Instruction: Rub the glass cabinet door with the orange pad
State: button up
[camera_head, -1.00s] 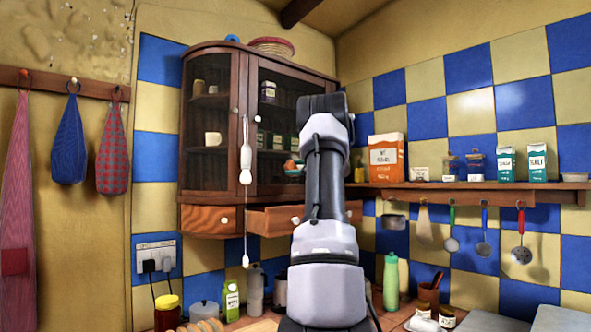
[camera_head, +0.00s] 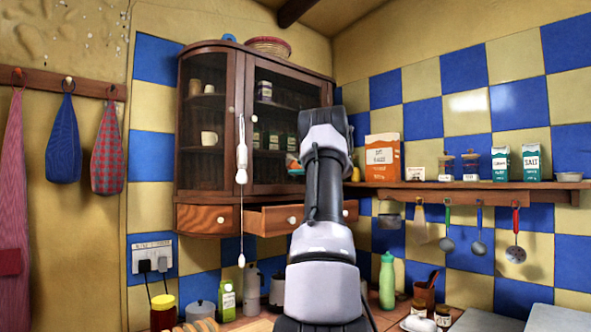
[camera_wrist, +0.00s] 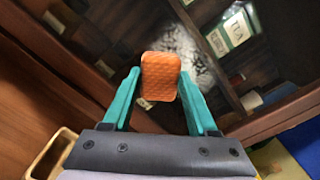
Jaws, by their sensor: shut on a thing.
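The glass cabinet door (camera_head: 291,119) is the right-hand, dark-framed door of the wooden wall cabinet, and it looks closed. In the wrist view a cloudy whitish smudge (camera_wrist: 185,42) shows on its glass behind the pad. My gripper (camera_wrist: 158,82) has teal fingers shut on the orange pad (camera_wrist: 160,76), a textured block between the fingertips. The pad is in front of the glass and overlaps the smudge's lower left; I cannot tell if it touches. In the head view my arm hides most of the gripper; a bit of orange and teal shows at the door's lower right.
A drawer (camera_head: 270,220) below the door sticks out. A white tassel cord (camera_head: 241,160) hangs by the door's left edge. A shelf (camera_head: 470,186) with boxes and jars runs to the right. Bottles (camera_head: 387,282) and jars crowd the counter below.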

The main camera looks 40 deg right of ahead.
aim_at(284, 164)
jog(key=shift+d+r, duration=0.75)
jog(key=shift+d, duration=2.8)
jog(key=shift+a, duration=5.65)
jog(key=shift+a+r, duration=0.1)
jog(key=shift+r, duration=0.65)
jog(key=d, duration=1.1)
jog(key=shift+w+d, duration=0.3)
jog(key=shift+w, duration=0.05)
jog(key=s, duration=0.6)
jog(key=shift+d, duration=0.2)
jog(key=shift+s, duration=0.1)
